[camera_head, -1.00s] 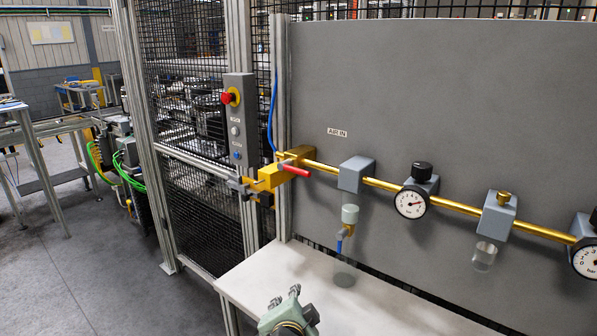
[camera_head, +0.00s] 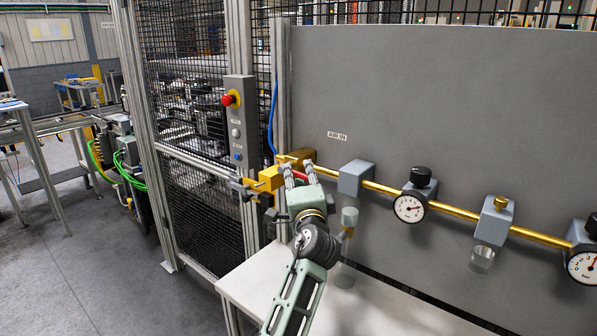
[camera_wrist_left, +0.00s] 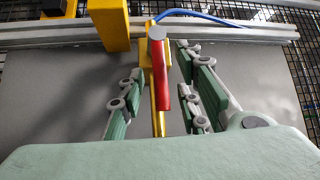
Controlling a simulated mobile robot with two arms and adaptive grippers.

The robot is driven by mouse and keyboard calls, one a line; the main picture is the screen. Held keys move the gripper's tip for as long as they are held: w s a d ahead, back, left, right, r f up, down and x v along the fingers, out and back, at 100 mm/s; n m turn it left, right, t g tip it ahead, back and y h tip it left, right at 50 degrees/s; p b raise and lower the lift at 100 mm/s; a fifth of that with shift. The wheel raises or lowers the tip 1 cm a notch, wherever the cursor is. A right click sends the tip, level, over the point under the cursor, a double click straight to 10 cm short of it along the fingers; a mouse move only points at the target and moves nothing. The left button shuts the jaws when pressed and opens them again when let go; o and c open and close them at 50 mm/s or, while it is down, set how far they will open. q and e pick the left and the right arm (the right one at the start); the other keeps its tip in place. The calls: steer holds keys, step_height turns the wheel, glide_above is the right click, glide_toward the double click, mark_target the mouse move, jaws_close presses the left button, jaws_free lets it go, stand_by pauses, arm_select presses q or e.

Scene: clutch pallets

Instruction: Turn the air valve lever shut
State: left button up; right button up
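The red air valve lever (camera_wrist_left: 161,88) lies between the two open fingers of my left gripper (camera_wrist_left: 158,95) in the left wrist view. It points along the brass pipe, and gaps show on both sides of it. In the head view my left gripper (camera_head: 298,172) is up at the brass valve under the "AIR IN" label (camera_head: 337,135), and only a bit of the red lever (camera_head: 300,176) shows between the fingers. The yellow block (camera_head: 268,180) sits just left of the gripper. My right gripper is not in view.
A control post with a red emergency button (camera_head: 229,100) stands to the left. A white bench top (camera_head: 260,277) lies below.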

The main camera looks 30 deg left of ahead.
arm_select(q)
steer(key=shift+w+a+r, duration=0.15)
steer(key=shift+w+a, duration=0.25)
steer(key=shift+w, duration=0.05)
jaws_close()
stand_by(0.4)
